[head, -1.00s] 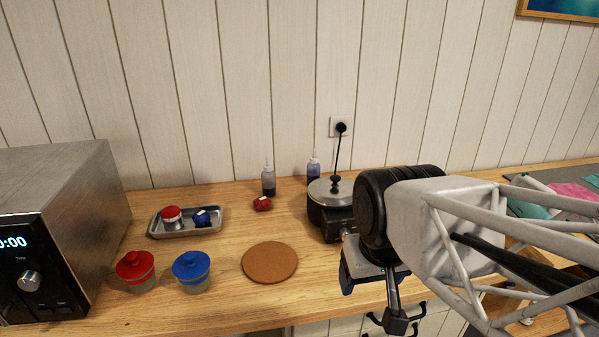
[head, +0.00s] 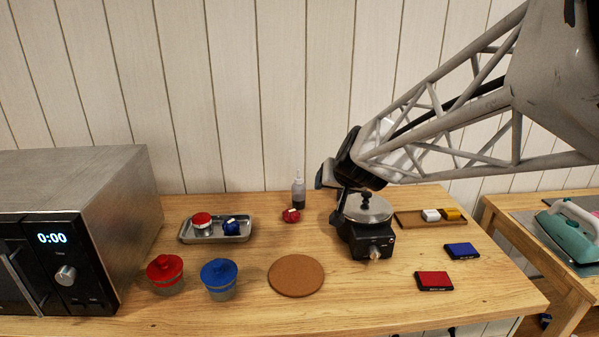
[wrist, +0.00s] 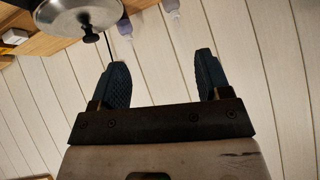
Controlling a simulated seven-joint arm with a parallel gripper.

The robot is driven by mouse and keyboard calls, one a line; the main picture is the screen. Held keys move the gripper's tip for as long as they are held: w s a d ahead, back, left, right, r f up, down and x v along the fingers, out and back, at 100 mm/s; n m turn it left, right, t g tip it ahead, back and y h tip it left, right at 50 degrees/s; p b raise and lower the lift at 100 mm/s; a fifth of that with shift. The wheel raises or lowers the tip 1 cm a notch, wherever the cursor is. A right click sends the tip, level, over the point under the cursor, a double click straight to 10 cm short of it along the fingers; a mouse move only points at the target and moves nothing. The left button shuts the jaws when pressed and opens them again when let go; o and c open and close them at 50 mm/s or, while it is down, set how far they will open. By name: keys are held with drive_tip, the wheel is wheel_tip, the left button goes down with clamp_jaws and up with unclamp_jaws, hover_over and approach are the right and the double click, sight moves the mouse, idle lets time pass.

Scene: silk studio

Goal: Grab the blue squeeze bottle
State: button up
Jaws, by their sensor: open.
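Two squeeze bottles show near the top of the wrist view, with their tips pointing down the picture. The one nearer the pot, likely the blue squeeze bottle (wrist: 124,38), is pale and violet-tinted. The other squeeze bottle (wrist: 171,7) is partly cut off by the top edge. In the head view only the clear bottle with dark contents (head: 298,192) shows, by the wall; the blue one is hidden behind my arm or the pot. My gripper (wrist: 162,76) is open and empty, apart from both bottles. In the head view it is behind the pot, mostly hidden.
A lidded pot (head: 368,210) stands close in front of my gripper. A red item (head: 291,216) lies before the clear bottle. A metal tray (head: 187,238), red jar (head: 165,274), blue jar (head: 219,279) and cork mat (head: 296,276) are left.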

drive_tip(key=w+d+f+m+t+h, duration=0.1)
drive_tip(key=w+f+m+h, duration=0.1)
drive_tip(key=w, duration=0.7)
drive_tip(key=w+d+f+m+t+h, duration=0.1)
drive_tip(key=w+f+t+h, duration=0.1)
drive_tip(key=w, duration=0.7)
drive_tip(key=w+d+f+m+g+h, duration=0.1)
drive_tip(key=w+d+f+m+h, duration=0.2)
drive_tip(key=w+f+h, duration=0.3)
drive_tip(key=w+d+f, duration=0.1)
drive_tip(key=w+f, duration=0.1)
drive_tip(key=w, duration=0.1)
drive_tip(key=shift+w+d+f, duration=0.15)
drive_tip(key=shift+w+f, duration=0.15)
drive_tip(key=shift+f, duration=0.05)
drive_tip(key=shift+d, duration=0.1)
drive_tip(key=shift+x, duration=1.25)
drive_tip(key=shift+x, duration=2.6)
